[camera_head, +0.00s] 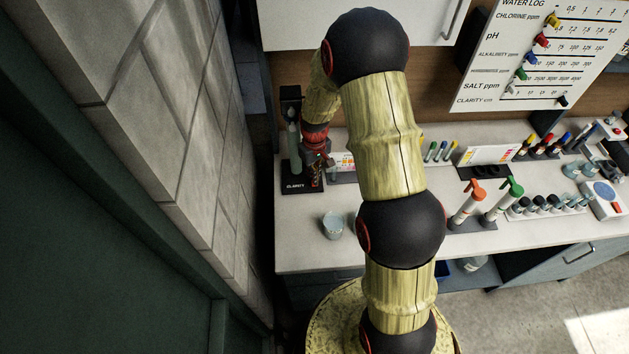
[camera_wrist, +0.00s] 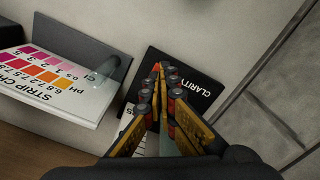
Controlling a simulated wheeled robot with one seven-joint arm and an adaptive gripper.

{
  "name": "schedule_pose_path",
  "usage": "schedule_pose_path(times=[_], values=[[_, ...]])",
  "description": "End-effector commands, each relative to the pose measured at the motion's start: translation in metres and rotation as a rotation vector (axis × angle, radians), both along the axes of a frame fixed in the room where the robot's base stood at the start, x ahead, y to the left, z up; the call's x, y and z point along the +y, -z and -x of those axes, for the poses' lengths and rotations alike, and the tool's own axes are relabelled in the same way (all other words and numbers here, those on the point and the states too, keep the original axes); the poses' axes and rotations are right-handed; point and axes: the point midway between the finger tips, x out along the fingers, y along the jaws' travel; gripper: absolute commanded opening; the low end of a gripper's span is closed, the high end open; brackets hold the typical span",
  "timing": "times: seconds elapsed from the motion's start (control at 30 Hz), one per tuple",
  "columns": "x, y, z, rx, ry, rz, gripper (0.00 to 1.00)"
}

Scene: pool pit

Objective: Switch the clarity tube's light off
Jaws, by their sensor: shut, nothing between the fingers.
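The clarity tube (camera_head: 291,136) stands upright on a black base (camera_head: 301,187) lettered CLARITY, at the left end of the counter. In the wrist view the same black base (camera_wrist: 207,92) lies beyond my fingertips, and the tube is mostly hidden by my fingers. My gripper (camera_head: 317,177) is just right of the tube, low over the base. In the wrist view my gripper (camera_wrist: 158,72) is shut with its tips together and nothing between them. I cannot tell whether the tips touch the base. The light's switch is not clearly visible, and I cannot tell whether the light is on.
A strip chart (camera_wrist: 50,75) stands on a dark holder beside the base. A clear beaker (camera_head: 333,225) is near the counter's front edge. The tiled wall (camera_head: 185,110) is close on the left. Orange and green handled tools (camera_head: 472,202) stand further right.

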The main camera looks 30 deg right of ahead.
Motion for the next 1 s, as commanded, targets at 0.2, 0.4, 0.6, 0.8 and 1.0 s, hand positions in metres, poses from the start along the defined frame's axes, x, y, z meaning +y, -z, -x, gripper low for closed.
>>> schedule_pose_path(times=[0.2,0.4,0.6,0.8,1.0], values=[[0.0000,0.0000,0.0000,0.000,0.000,0.000,0.00],[0.0000,0.0000,0.0000,0.000,0.000,0.000,0.00],[0.0000,0.0003,0.0000,0.000,0.000,0.000,0.00],[0.0000,0.0026,0.0001,0.000,0.000,0.000,0.00],[0.0001,0.0054,0.0002,0.000,0.000,0.000,0.00]])
